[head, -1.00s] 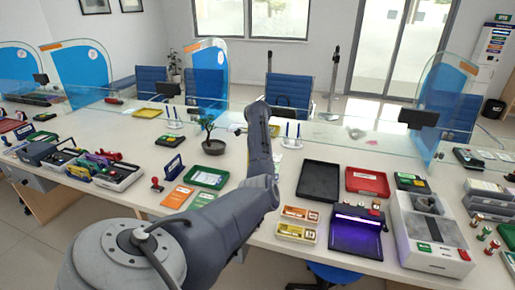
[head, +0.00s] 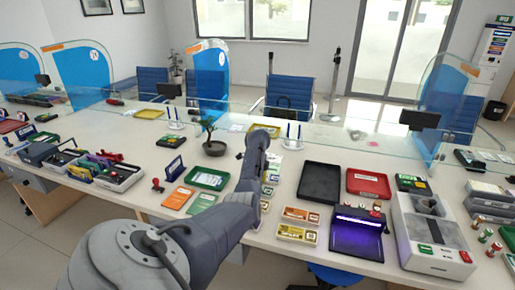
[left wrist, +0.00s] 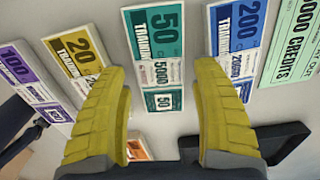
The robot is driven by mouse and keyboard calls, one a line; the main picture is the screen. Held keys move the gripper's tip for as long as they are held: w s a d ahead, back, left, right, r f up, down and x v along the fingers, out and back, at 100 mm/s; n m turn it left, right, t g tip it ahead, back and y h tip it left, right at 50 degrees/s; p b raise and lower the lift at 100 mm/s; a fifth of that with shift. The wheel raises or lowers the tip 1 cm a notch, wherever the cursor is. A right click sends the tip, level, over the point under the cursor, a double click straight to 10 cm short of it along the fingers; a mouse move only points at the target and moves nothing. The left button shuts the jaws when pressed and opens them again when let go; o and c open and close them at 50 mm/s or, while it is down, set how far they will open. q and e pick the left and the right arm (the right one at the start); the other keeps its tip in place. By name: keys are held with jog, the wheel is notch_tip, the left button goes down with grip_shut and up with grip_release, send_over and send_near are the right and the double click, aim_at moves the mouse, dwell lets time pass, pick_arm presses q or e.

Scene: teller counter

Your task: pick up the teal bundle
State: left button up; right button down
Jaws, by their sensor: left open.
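The teal bundle (left wrist: 154,30), marked 50 with a pale band across it, lies flat at the top middle of the left wrist view. My left gripper (left wrist: 161,78) is open and empty, with its two yellow fingers on either side of the teal bundle's lower end as seen there. I cannot tell how far above it the fingers are. In the head view my left arm hides the gripper, and I cannot pick out the teal bundle there. My right gripper is not in view.
An olive bundle (left wrist: 76,54) and a blue bundle (left wrist: 236,35) flank the teal one. A black tray (head: 319,183) and a potted plant (head: 212,147) stand near the arm.

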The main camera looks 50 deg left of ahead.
pick_arm(q)
jog(key=shift+f, duration=1.1)
jog(key=shift+c, duration=0.5)
jog(key=c, duration=0.9)
jog(key=shift+r, duration=0.15)
